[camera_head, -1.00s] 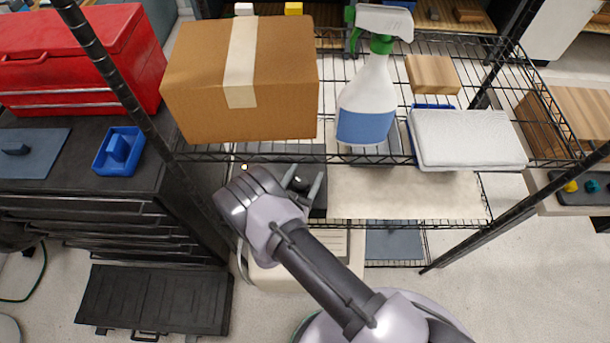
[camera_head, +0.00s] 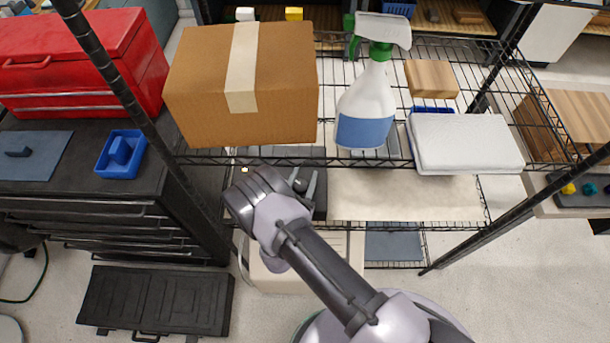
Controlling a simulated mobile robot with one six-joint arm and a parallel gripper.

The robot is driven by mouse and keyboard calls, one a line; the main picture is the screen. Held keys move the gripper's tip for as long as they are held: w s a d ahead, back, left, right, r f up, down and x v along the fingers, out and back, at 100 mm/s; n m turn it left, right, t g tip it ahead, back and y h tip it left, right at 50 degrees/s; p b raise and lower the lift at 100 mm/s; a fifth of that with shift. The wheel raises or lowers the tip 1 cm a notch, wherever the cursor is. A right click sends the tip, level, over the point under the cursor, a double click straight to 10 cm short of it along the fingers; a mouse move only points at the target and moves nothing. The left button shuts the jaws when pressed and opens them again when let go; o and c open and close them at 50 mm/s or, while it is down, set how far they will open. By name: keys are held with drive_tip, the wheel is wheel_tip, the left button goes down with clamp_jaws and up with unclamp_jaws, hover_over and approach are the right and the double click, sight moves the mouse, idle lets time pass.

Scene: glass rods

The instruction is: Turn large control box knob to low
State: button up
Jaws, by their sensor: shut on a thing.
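The large control box (camera_head: 321,205) is a dark unit on the lower wire shelf, below the cardboard box. My arm and the upper shelf's front edge cover much of it. My gripper (camera_head: 303,182) is at the control box, with two grey fingers showing past the wrist. It is shut on the knob, which is mostly hidden between the fingers. The knob's pointer and the low mark cannot be made out.
A cardboard box (camera_head: 285,90), a spray bottle (camera_head: 367,105) and a white folded cloth (camera_head: 465,142) stand on the upper wire shelf (camera_head: 400,160), close above my gripper. A black post (camera_head: 135,105) rises left. A red toolbox (camera_head: 75,60) sits on the dark cabinet at left.

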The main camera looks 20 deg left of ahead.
drive_tip(key=n+y+p, duration=0.1)
drive_tip(key=y, duration=0.1)
drive_tip(key=n+g+y+p, duration=0.1)
drive_tip(key=n+y+p, duration=0.1)
drive_tip(key=y, duration=0.1)
drive_tip(key=a+n+y+p, duration=0.1)
drive_tip(key=y, duration=0.1)
drive_tip(key=shift+s+r+n, duration=0.1)
drive_tip(key=shift+r+n, duration=0.05)
drive_tip(key=shift+n, duration=0.25)
drive_tip(key=shift+s+a+n+g+y+p, duration=0.15)
drive_tip(key=shift+n+g+y+p, duration=0.1)
drive_tip(key=shift+n+g+y, duration=0.35)
drive_tip(key=shift+a+n+g+y+p, duration=0.1)
drive_tip(key=shift+n+g+y+p, duration=0.2)
drive_tip(key=shift+y, duration=0.5)
drive_tip(key=shift+s+a+n+g+y+p, duration=0.1)
drive_tip(key=shift+a+n+g+y+p, duration=0.15)
drive_tip(key=shift+n+y, duration=0.35)
drive_tip(key=shift+f, duration=0.2)
drive_tip(key=o, duration=1.4)
drive_tip(key=shift+f, duration=0.1)
